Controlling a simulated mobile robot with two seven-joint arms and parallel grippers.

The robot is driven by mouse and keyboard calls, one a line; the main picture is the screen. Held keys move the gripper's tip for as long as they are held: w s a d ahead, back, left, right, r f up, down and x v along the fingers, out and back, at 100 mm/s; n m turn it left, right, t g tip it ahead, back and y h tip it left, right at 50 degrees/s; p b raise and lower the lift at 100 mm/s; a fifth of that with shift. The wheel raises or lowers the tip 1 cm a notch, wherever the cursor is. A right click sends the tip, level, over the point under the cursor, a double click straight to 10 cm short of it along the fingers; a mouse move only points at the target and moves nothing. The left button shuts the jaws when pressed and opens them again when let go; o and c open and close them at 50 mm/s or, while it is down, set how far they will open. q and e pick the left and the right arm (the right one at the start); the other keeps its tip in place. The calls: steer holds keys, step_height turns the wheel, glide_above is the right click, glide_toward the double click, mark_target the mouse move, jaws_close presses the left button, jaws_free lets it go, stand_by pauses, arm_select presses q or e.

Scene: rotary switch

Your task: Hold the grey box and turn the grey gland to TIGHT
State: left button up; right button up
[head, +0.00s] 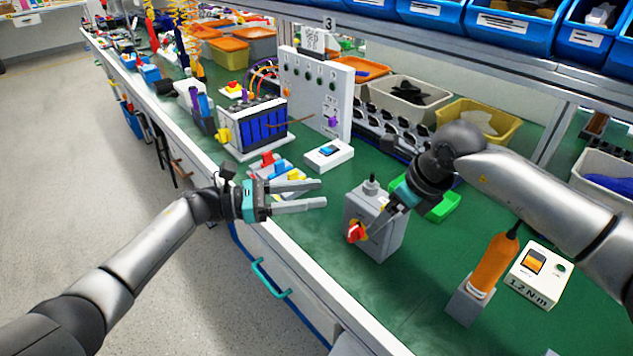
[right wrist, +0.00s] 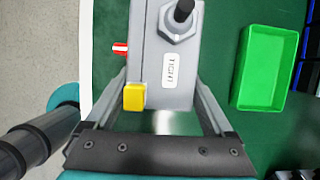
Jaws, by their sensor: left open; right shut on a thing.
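The grey box (head: 372,225) stands on the green bench mat, with the grey gland (head: 371,187) and its dark cable stub on top. A red knob (head: 355,233) is on its front. In the right wrist view, the gland is a hex nut (right wrist: 181,22) beside a TIGHT label (right wrist: 168,70). My right gripper (right wrist: 163,92) is shut on the grey box, one finger along each side; in the head view its fingers are partly hidden. My left gripper (head: 324,193) is open and empty, left of the box, fingers pointing towards it and apart from it.
A green bin (head: 443,207) stands behind the box. An orange-handled tool (head: 494,262) in a grey holder and a 1.2 N·m unit (head: 538,275) stand at the right. A white switch box (head: 329,155) and coloured connectors (head: 270,168) lie further back left.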

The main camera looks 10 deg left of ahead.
steer(key=o, duration=1.5)
steer(key=shift+o, duration=0.2)
steer(key=shift+r, duration=0.1)
steer(key=v, duration=1.2)
